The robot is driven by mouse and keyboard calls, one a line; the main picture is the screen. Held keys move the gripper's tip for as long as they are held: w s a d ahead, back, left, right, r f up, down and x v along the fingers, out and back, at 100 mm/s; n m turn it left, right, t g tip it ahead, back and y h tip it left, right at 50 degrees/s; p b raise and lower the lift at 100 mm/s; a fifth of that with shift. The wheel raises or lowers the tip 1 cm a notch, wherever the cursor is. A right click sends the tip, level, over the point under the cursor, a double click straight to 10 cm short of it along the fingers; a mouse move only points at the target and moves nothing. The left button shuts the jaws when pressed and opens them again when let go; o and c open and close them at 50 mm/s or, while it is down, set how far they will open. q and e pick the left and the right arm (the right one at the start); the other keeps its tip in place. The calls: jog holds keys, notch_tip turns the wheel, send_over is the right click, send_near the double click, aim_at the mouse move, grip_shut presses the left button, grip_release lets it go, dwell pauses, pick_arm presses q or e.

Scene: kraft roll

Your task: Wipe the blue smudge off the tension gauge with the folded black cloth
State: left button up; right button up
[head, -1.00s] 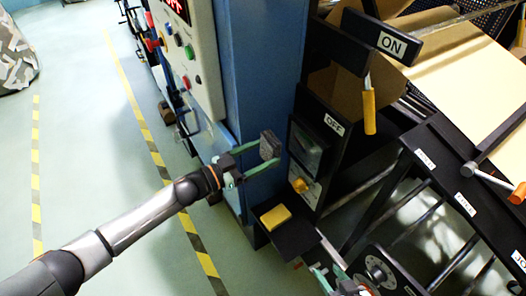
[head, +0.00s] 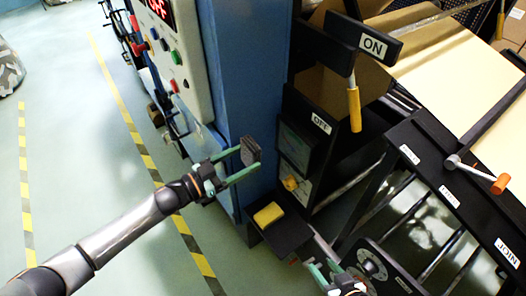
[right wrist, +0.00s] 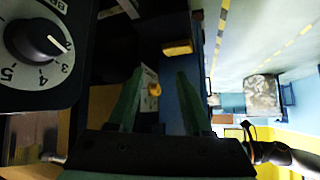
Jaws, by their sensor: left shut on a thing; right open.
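The folded black cloth (head: 250,151) is a small dark grey pad held upright between the green fingers of my left gripper (head: 246,160). That gripper is shut on it, just left of the tension gauge (head: 295,147). The gauge is a dark, glass-fronted face on the black housing, above a yellow knob (head: 290,183). A gap shows between cloth and gauge. The face looks dull teal; I cannot make out a distinct blue smudge. My right gripper (head: 322,274) is low in the head view, open and empty; its spread fingers show in the right wrist view (right wrist: 158,80).
A yellow sponge (head: 268,214) lies on a black shelf (head: 289,238) below the gauge. A blue column (head: 243,90) stands behind the cloth. A yellow-handled lever (head: 354,108) hangs near the ON sign. A numbered dial (head: 372,268) is beside my right gripper.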

aim_at(291, 145)
pick_arm(q)
jog(key=shift+b+x, duration=1.1)
jog(key=shift+x, duration=2.45)
pick_arm(e)
jog(key=shift+s+d+f, duration=0.15)
jog(key=shift+d+f, duration=0.15)
jog(key=shift+f, duration=0.3)
jog(key=shift+s+d+f, duration=0.2)
jog(key=shift+d+f, duration=0.05)
jog(key=shift+f, duration=0.4)
jog(key=shift+s+d+f, duration=0.15)
jog(key=shift+d+f, duration=0.15)
jog(key=shift+f, duration=0.3)
pick_arm(q)
jog(key=shift+b+x, duration=0.45)
jog(key=shift+x, duration=0.55)
pick_arm(e)
jog(key=shift+f, duration=0.4)
